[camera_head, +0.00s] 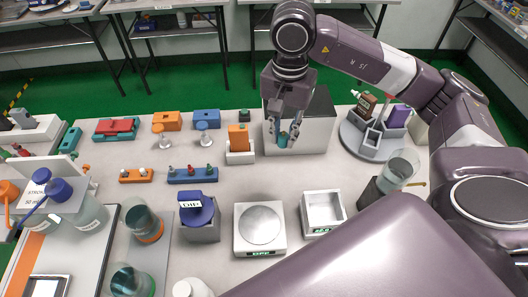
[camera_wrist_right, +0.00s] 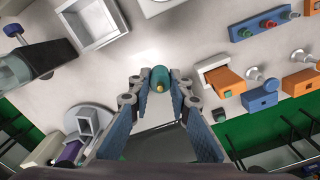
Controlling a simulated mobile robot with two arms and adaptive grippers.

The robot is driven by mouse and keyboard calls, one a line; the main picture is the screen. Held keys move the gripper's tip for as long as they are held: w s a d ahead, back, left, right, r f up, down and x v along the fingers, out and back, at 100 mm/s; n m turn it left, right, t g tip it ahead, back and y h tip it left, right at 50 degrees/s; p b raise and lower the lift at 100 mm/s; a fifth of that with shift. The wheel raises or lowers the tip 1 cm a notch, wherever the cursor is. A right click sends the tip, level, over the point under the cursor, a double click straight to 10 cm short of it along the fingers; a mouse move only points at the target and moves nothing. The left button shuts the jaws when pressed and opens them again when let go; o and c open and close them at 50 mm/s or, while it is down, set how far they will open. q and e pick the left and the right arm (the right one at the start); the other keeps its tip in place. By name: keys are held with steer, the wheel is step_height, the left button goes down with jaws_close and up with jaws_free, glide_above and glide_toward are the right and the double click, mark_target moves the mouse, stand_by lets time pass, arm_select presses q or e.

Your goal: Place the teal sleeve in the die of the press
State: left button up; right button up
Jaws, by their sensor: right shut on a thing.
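My right gripper (camera_head: 285,140) is at the far middle of the table in the head view, pointing down. It is shut on the teal sleeve (camera_head: 283,141), which sits between its fingertips. In the right wrist view the teal sleeve (camera_wrist_right: 160,75) is held between both fingertips, with a small brass-coloured end showing. The gripper is in front of a grey box with a dark top (camera_head: 317,131). I cannot tell whether this box is the press, and no die shows clearly. My left gripper is not in view.
An orange block in a white base (camera_head: 240,157) stands just left of the gripper. A turntable with small boxes (camera_head: 352,138) is to the right. A white scale-like unit (camera_head: 243,242) and a white open tray (camera_head: 309,222) stand nearer. The table between them is clear.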

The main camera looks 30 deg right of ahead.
step_height(320, 180, down, 7)
steer(key=p, duration=0.2)
glide_above(279, 184)
step_height(279, 184, down, 7)
steer(key=shift+r, duration=0.15)
step_height(279, 184, down, 5)
steer(key=shift+s+r, duration=0.1)
steer(key=shift+r, duration=0.1)
steer(key=shift+f, duration=0.2)
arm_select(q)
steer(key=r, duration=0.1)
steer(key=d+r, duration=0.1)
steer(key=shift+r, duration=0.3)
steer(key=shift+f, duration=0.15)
arm_select(e)
steer(key=shift+f, duration=0.2)
steer(key=o, duration=0.9)
steer(key=shift+r, duration=0.1)
